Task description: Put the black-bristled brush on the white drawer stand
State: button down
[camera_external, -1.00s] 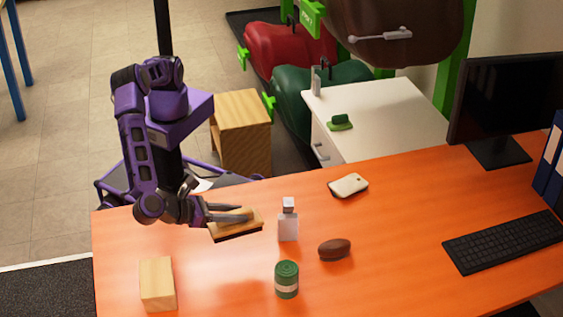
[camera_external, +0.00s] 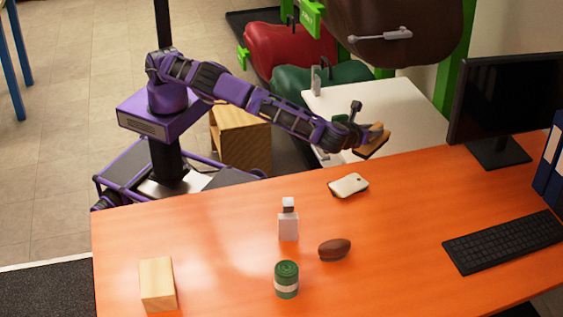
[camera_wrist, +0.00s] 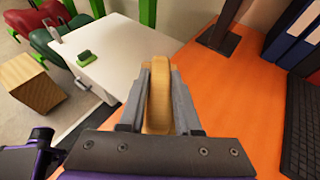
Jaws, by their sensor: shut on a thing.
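The black-bristled brush (camera_external: 373,143) has a light wooden back and dark bristles on its underside. My gripper (camera_external: 362,136) is shut on it and holds it up near the front right part of the white drawer stand (camera_external: 400,98). In the wrist view the brush's wooden back (camera_wrist: 158,97) stands between the two fingers of my gripper (camera_wrist: 158,80), and the stand's white top (camera_wrist: 125,52) lies ahead and to the left. The bristles are hidden in the wrist view. The height of the brush above the stand is hard to tell.
The orange desk (camera_external: 220,260) holds a white-topped bottle (camera_external: 288,225), a green can (camera_external: 286,280), a brown oval item (camera_external: 334,249), a pale pad (camera_external: 348,185) and a wooden block (camera_external: 157,284). A monitor (camera_external: 505,95) stands right.

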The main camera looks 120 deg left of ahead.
jog(key=s+a+f+m+t+h+b, duration=0.1)
jog(key=a+f+m+t, duration=0.1)
jog(key=a+f, duration=0.75)
jog(key=s+a+f+m+t+h+b, duration=0.15)
jog(key=a+f, duration=0.35)
jog(key=a, duration=1)
jog(key=s+a+f+m+t+h+b, duration=0.1)
jog(key=s+a+f+t, duration=0.15)
jog(key=s+a, duration=0.5)
jog(key=s+a+f+m+t+b, duration=0.1)
jog(key=s+a+f+m, duration=0.3)
jog(key=a, duration=0.6)
jog(key=shift+n, duration=0.95)
jog(key=f, duration=0.3)
jog(key=s+f+b, duration=0.1)
jog(key=f, duration=0.5)
jog(key=shift+s+a+b, duration=0.1)
jog(key=shift+s+b, duration=0.2)
jog(key=shift+b, duration=0.1)
